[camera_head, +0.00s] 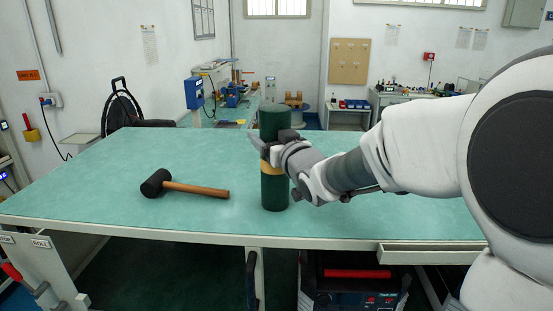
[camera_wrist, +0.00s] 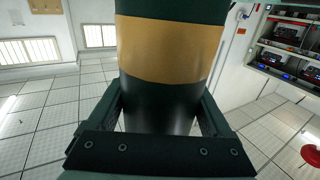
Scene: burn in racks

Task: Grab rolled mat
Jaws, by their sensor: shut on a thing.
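The rolled mat (camera_head: 275,191) is a dark green upright cylinder with a tan band around its middle. In the head view it stands upright at the table's front middle; I cannot tell whether its base touches the table top. My gripper (camera_head: 270,153) comes from the right and is closed around the mat near the band, hiding part of its middle. In the wrist view the mat (camera_wrist: 165,100) fills the centre, its tan band clear, between the two fingers of my gripper (camera_wrist: 160,115).
A mallet (camera_head: 185,188) with a black head and wooden handle lies on the green table (camera_head: 110,165), left of the mat. The table top between them is clear. A drawer (camera_head: 430,256) sits under the front edge at right. A black backpack (camera_head: 121,108) stands behind the table.

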